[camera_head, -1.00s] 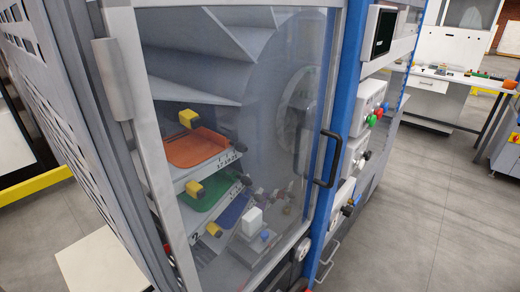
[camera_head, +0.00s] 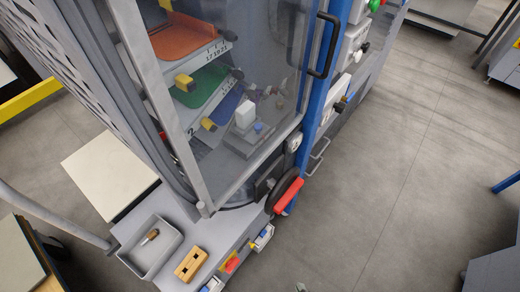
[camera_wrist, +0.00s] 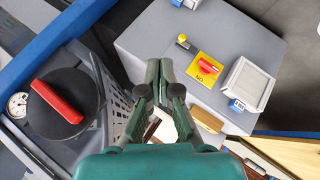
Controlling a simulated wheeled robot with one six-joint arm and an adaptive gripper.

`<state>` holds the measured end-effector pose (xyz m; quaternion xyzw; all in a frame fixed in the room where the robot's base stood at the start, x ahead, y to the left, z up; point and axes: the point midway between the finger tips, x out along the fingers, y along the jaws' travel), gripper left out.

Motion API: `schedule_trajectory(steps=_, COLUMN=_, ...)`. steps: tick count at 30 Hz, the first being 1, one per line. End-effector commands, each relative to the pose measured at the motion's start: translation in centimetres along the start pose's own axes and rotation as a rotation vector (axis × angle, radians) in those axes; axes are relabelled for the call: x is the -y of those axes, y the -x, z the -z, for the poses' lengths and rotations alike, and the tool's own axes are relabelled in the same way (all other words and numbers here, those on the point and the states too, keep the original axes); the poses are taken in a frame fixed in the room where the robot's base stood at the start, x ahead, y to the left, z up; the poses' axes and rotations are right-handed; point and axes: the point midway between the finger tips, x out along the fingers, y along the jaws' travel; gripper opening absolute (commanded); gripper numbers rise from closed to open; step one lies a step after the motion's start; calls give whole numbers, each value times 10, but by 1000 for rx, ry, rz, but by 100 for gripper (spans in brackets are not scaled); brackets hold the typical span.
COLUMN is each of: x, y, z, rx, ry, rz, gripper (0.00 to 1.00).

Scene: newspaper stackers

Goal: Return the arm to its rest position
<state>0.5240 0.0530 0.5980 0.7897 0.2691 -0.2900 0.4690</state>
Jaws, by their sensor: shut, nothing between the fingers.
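My gripper (camera_wrist: 160,68) shows in the wrist view, with its two dark fingers close together and nothing between them. It hangs in the air above the grey machine housing (camera_wrist: 150,35). The green body of my gripper fills the bottom of that view. My gripper and arm are not visible in the head view, so the pose of the arm cannot be seen there.
A black wheel with a red handle (camera_wrist: 58,101) is left of my gripper; a red switch on a yellow plate (camera_wrist: 208,67) is to its right. The glazed cabinet door (camera_head: 250,65) has a black handle (camera_head: 322,45). Open floor (camera_head: 400,170) lies right.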

Motion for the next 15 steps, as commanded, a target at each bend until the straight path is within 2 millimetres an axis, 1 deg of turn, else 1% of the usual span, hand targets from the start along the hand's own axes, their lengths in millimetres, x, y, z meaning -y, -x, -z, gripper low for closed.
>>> schedule_trajectory(steps=1, x=-4, y=21, z=-3, rx=-9, ry=-76, rz=-31, gripper=0)
schedule_trajectory(steps=7, x=-31, y=100, z=2, rx=-89, ry=-400, rz=-166, gripper=0)
schedule_trajectory(steps=11, x=-53, y=154, z=11, rx=-158, ry=-603, rz=-251, gripper=0)
schedule_trajectory(steps=12, x=-61, y=170, z=14, rx=-181, ry=-665, rz=-276, gripper=0)
schedule_trajectory(steps=14, x=-73, y=194, z=20, rx=-218, ry=-753, rz=-312, gripper=0)
schedule_trajectory(steps=15, x=-80, y=209, z=24, rx=-243, ry=-808, rz=-334, gripper=0)
